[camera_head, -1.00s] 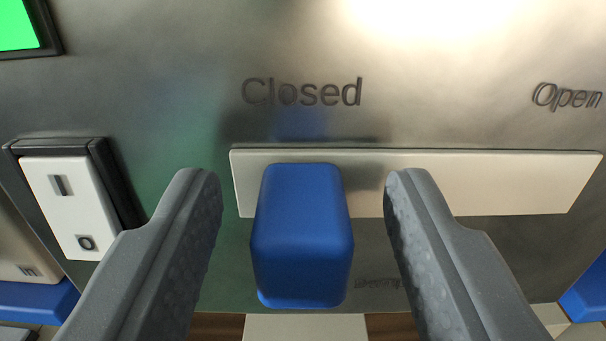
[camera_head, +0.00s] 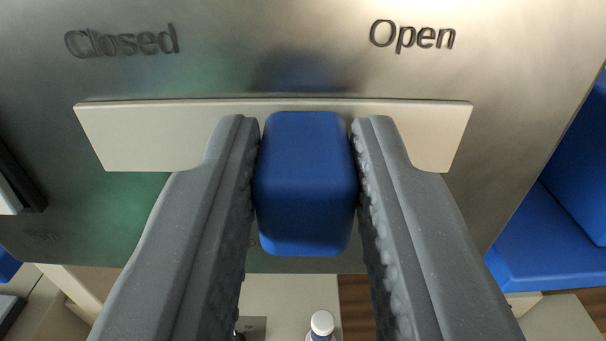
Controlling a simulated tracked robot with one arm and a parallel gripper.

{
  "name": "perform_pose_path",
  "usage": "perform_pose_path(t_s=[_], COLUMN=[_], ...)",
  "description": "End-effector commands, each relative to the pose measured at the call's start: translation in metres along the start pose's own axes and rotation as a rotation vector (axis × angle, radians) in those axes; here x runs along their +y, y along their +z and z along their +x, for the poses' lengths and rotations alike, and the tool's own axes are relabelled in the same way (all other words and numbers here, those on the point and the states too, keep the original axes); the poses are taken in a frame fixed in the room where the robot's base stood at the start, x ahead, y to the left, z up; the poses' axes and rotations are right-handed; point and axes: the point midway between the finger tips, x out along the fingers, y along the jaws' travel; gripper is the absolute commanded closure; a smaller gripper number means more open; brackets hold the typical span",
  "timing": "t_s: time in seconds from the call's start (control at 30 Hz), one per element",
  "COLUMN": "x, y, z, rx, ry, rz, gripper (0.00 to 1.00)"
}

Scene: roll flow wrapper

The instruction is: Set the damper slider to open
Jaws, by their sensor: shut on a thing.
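The blue damper slider knob (camera_head: 306,185) stands out from a cream slide plate (camera_head: 140,136) on a metal panel. The knob sits between the engraved "Closed" label (camera_head: 121,42) on the left and the "Open" label (camera_head: 412,35) on the right, a little nearer to "Open". My gripper (camera_head: 306,150) is shut on the knob, with one grey finger against its left side and one against its right side. The fingers hide parts of the plate's lower edge.
The metal panel (camera_head: 520,70) ends at a slanted edge on the right, with blue machine parts (camera_head: 555,255) beyond it. A white-capped bottle (camera_head: 321,325) stands below the panel. A dark-framed switch (camera_head: 18,180) is cut off at the left edge.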

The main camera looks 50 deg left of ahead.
Motion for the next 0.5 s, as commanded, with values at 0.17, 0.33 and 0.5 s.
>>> perform_pose_path(t_s=[0.17,0.33,0.5], x=[0.022,0.034,0.038], y=[-0.004,-0.002,0.0], z=[0.0,0.0,-0.001], rx=[-0.001,0.001,0.003], ry=[0.002,0.001,0.003], rz=[0.001,0.002,0.001], gripper=[1.0,1.0,1.0])
